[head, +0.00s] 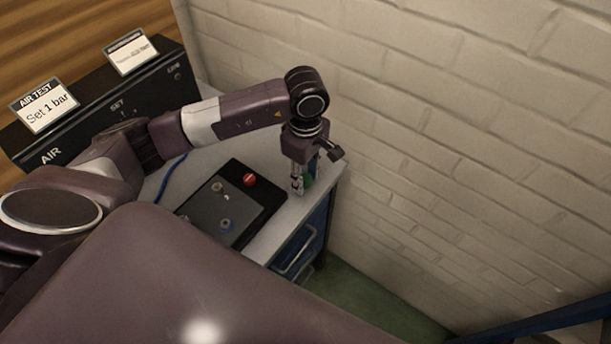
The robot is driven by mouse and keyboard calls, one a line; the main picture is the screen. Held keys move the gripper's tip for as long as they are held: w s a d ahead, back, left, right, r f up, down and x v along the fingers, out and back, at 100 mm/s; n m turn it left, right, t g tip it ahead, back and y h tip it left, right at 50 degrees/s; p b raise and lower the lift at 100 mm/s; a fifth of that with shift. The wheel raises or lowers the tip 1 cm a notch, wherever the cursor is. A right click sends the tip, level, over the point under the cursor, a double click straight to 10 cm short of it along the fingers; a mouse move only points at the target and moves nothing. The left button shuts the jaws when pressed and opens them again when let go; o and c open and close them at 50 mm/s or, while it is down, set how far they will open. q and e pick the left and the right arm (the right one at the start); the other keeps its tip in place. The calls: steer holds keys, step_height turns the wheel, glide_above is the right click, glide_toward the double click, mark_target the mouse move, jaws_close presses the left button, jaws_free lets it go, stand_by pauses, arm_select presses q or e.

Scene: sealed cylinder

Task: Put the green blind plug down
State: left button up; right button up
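My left gripper (304,184) points down over the back right corner of the light grey bench top. The green blind plug (309,181) shows as a small green patch between its fingers, mostly hidden by them. The fingers appear closed around it. Whether the plug touches the bench top cannot be told from this view. My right gripper is not in view.
A black plate (238,225) with a red knob (249,180) and small metal fittings lies left of the gripper. A black air-test box (85,105) with signs stands behind. A brick wall (450,130) rises close on the right. A blue drawer unit (303,244) is below.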

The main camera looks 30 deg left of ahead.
mark_target(306, 176)
arm_select(q)
steer(key=shift+o, duration=0.3)
steer(key=shift+r, duration=0.1)
steer(key=shift+r+p, duration=0.55)
steer(key=shift+p, duration=0.25)
step_height(306, 176, up, 12)
steer(key=b, duration=0.4)
steer(key=shift+r, duration=0.1)
